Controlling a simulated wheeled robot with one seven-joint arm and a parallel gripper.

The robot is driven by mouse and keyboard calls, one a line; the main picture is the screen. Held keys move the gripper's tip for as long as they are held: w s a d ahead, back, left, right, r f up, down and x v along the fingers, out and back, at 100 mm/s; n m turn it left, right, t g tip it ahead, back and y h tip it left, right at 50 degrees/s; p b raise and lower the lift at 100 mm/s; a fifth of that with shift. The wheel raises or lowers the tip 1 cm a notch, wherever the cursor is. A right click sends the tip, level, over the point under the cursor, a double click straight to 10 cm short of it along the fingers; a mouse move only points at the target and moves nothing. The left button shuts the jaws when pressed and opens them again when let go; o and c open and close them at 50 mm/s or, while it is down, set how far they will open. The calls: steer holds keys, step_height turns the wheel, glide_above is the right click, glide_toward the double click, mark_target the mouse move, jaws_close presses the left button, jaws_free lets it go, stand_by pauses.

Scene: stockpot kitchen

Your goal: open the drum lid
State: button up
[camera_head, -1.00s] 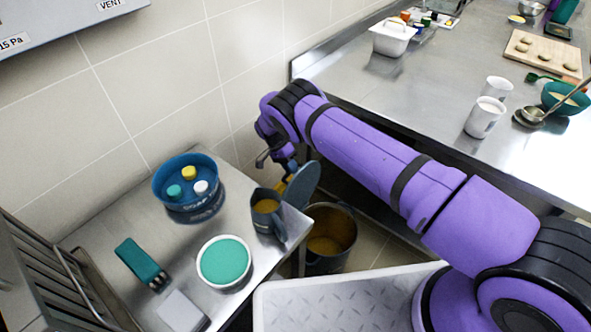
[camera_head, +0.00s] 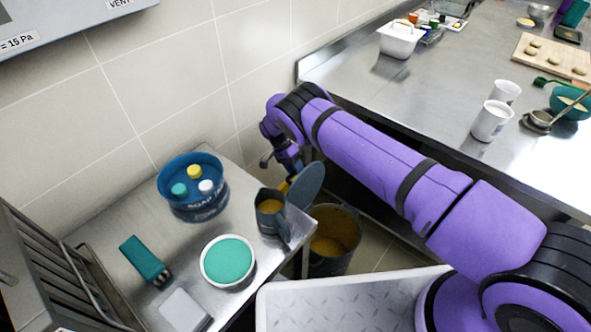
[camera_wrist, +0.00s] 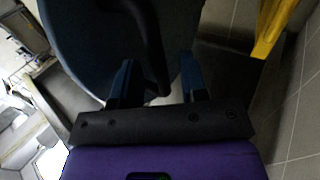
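The grey drum (camera_head: 333,262) stands on the floor between the side table and the counter. Its mouth is open and shows a yellow-brown inside. The blue-grey round lid (camera_head: 308,184) stands steeply tilted at the drum's table side, clear of most of the mouth. In the wrist view the lid (camera_wrist: 80,45) fills the upper left, with a dark curved handle (camera_wrist: 152,45) on it. My gripper (camera_wrist: 155,82) is open; its two blue fingers stand apart either side of the handle's end, with gaps visible. In the head view my gripper (camera_head: 291,170) is at the lid, its fingertips mostly hidden.
The side table (camera_head: 120,225) holds a blue tub (camera_head: 192,203) with bottle-like items, a grey jug (camera_head: 270,225) close to the lid, and a white-rimmed teal bowl (camera_head: 228,261). The steel counter (camera_head: 430,95) lies right. A yellow part (camera_wrist: 272,30) shows beside the lid.

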steer(key=v, duration=0.7)
steer(key=shift+r, duration=0.1)
steer(key=w+d+r+y, duration=0.1)
steer(key=w+d+r, duration=0.1)
steer(key=r, duration=0.5)
steer(key=w+d+r+y, duration=0.1)
steer(key=w+r, duration=0.1)
steer(key=r, duration=0.4)
steer(key=s+d+r+n+t+y, duration=0.1)
steer(key=s+d+r, duration=0.3)
steer(key=r, duration=0.7)
steer(key=s+d+r+n+t+y, duration=0.15)
steer(key=d+r, duration=0.35)
steer(key=r, duration=0.7)
steer(key=s+d+r+t+y, duration=0.1)
steer(key=s+d+r, duration=0.3)
steer(key=r, duration=0.7)
steer(key=s+d+r+n+t, duration=0.2)
steer(key=s+d+r, duration=0.2)
steer(key=s+r, duration=0.4)
steer(key=s+d+r+n+t, duration=0.15)
steer(key=s+d+r, duration=0.3)
steer(key=s, duration=0.55)
steer(key=s+d+f+n+t, duration=0.1)
steer(key=s, duration=0.9)
steer(key=s+d+f+n+t, duration=0.1)
steer(key=s+d+t, duration=0.1)
steer(key=s, duration=0.9)
steer(key=shift+s+n, duration=0.35)
steer(key=shift+n, duration=0.05)
